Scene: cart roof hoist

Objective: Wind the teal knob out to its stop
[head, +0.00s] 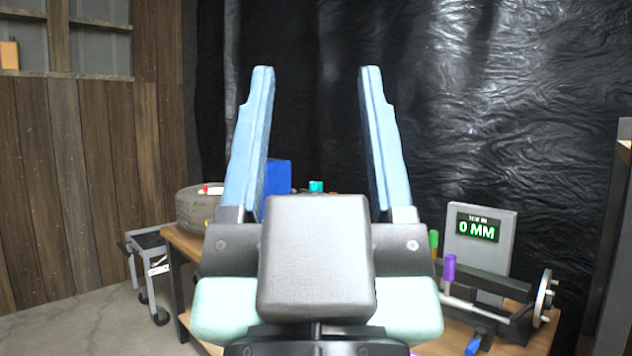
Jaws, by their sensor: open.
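My gripper (316,72) fills the middle of the head view. Its two light blue fingers point up and stand wide apart, with nothing between them. A small teal piece (316,186) shows low between the fingers, beyond the gripper body; it looks like the teal knob, but only its top is visible. The gripper body hides what is below it. A grey gauge panel (507,238) at the right carries a display (478,227) reading "TOE IN" and "0 MM".
A wooden workbench (187,243) lies behind my gripper. On it are a tyre (192,207), a blue box (279,175), and a dark rig with a purple handle (449,268), green handle (433,239) and handwheel (544,298). A grey cart (148,240) stands left. Floor at lower left is clear.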

